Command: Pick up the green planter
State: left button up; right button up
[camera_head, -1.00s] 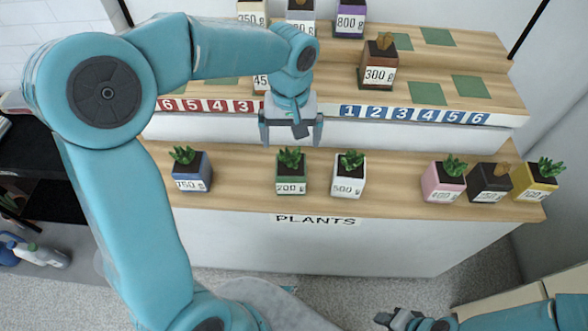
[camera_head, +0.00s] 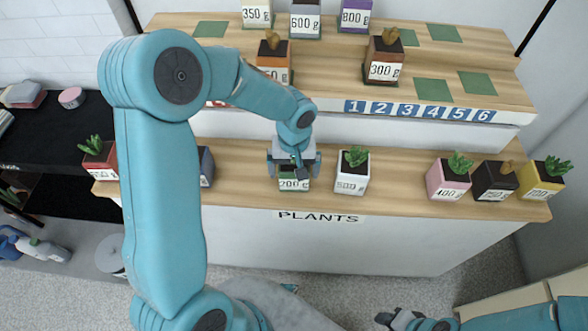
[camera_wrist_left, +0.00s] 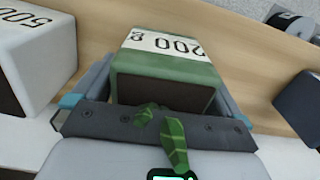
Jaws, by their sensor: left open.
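The green planter (camera_head: 293,184) with a 200 g label stands on the lower wooden shelf. My left gripper (camera_head: 294,166) is right over it and hides its plant and most of its top. In the left wrist view the green planter (camera_wrist_left: 165,72) lies between the two open fingers of my left gripper (camera_wrist_left: 155,108), one on each side. I cannot tell whether the fingers touch it. Its green leaves stick up by the gripper's palm. My right gripper (camera_head: 400,318) shows dark and small at the bottom edge, away from the shelf; its jaws are unclear.
A white 500 g planter (camera_head: 351,186) stands close to the right. A dark blue planter (camera_head: 206,167) is to the left, partly hidden by my arm. Pink (camera_head: 448,192), black (camera_head: 494,194) and yellow (camera_head: 538,193) planters stand farther right. The numbered upper step (camera_head: 430,112) rises behind.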

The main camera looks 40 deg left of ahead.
pick_arm(q)
jog(key=c, duration=1)
jog(key=shift+r, duration=0.15)
